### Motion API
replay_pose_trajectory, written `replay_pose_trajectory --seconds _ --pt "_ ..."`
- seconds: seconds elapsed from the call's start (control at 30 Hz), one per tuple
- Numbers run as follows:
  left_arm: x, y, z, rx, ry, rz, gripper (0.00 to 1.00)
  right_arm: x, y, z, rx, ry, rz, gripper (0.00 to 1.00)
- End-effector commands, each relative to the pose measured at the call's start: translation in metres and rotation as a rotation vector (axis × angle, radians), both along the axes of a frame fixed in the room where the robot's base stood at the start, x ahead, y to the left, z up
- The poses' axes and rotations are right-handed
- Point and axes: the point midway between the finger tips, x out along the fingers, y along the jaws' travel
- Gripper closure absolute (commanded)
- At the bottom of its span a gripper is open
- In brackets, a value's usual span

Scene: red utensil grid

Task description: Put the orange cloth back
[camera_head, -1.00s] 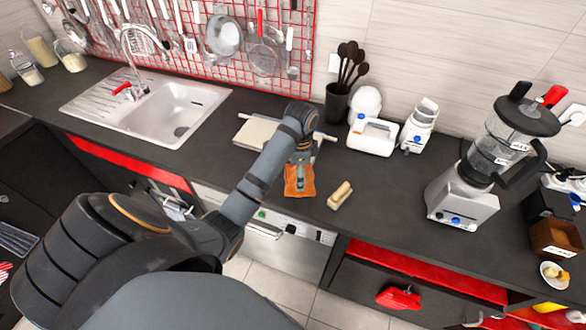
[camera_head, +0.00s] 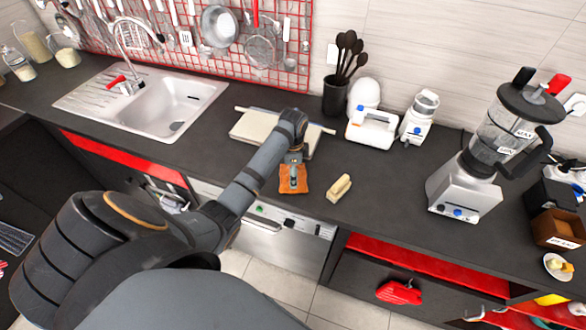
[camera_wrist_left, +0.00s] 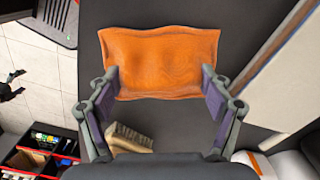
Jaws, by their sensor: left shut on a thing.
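The orange cloth (camera_head: 294,186) lies on the dark counter near its front edge, left of the brush. It also shows in the left wrist view (camera_wrist_left: 160,60), a flat, slightly wavy rectangle. My left gripper (camera_head: 293,173) is above the cloth. In the left wrist view its two fingers (camera_wrist_left: 162,84) stand on either side of the near part of the cloth, shut on it. I cannot tell whether the cloth is lifted from the counter. My right gripper is not in view.
A wooden brush (camera_head: 338,188) lies just right of the cloth. A pale board (camera_head: 250,127) lies behind my gripper. The sink (camera_head: 140,98) is at the left. A blender (camera_head: 470,180) stands at the right. The counter between brush and blender is clear.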

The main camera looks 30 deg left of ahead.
Motion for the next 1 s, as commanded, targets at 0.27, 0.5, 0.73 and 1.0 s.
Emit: replay_pose_trajectory --seconds 0.27,0.5,0.73,1.0 --pt "0.000 0.000 -0.003 0.000 0.000 0.000 0.00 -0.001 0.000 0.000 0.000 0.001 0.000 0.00" --pt "0.000 0.000 -0.002 0.000 0.000 0.000 0.00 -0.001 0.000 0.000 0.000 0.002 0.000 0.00" --pt "0.001 0.000 0.012 0.001 -0.003 0.000 0.00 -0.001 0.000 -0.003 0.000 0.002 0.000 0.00" --pt "0.000 0.000 0.089 0.002 -0.002 0.001 0.00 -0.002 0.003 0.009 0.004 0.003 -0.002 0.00"
